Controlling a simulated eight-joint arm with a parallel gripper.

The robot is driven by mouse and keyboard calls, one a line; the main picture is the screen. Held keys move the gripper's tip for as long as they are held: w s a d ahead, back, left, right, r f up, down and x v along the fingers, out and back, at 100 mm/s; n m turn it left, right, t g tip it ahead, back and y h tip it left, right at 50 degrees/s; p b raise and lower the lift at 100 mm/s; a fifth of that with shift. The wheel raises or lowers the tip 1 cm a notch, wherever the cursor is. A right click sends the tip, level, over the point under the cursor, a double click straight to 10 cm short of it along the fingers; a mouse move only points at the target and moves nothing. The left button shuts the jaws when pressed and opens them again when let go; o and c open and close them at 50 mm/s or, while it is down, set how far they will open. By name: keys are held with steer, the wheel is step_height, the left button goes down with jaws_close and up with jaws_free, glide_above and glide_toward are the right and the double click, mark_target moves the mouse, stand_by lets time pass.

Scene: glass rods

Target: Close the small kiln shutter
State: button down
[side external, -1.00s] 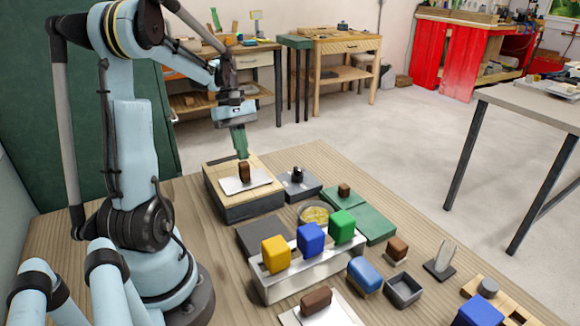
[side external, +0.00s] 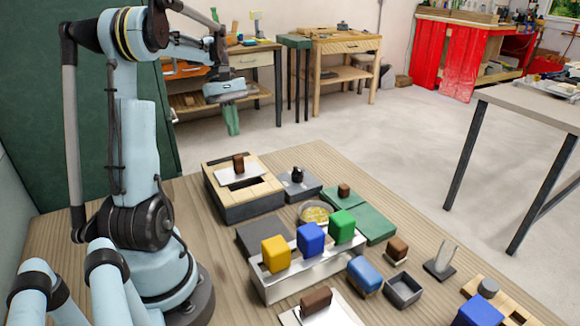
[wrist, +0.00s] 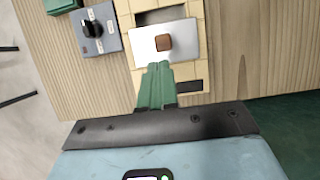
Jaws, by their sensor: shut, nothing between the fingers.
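The kiln (side external: 245,206) is a low pale brick block on the wooden table, left of centre in the side view. It also shows in the wrist view (wrist: 197,60). Its shutter is a white plate (side external: 222,175) with an upright brown knob (side external: 238,163), also seen from above in the wrist view (wrist: 182,29). A dark opening (side external: 243,184) shows beside the plate's near edge; the plate leaves this part uncovered. My gripper (side external: 233,133), with green fingers, is shut and empty, raised above and behind the kiln. In the wrist view its fingertips (wrist: 156,66) appear just below the plate.
A grey box with a black knob (side external: 297,177) sits right of the kiln. A glass dish (side external: 315,213) and a rack (side external: 300,277) with yellow, blue and green blocks stand nearer. Green mats (side external: 374,227) lie to the right.

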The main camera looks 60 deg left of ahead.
step_height(320, 180, up, 5)
glide_above(246, 163)
steer(key=s+a, duration=0.3)
steer(key=w+a+f, duration=0.3)
steer(key=a+f, duration=0.2)
steer(key=a, duration=0.2)
steer(key=x, duration=0.9)
steer(key=shift+w, duration=0.15)
steer(key=d, duration=0.3)
steer(key=shift+f, duration=0.25)
steer(key=shift+d, duration=0.6)
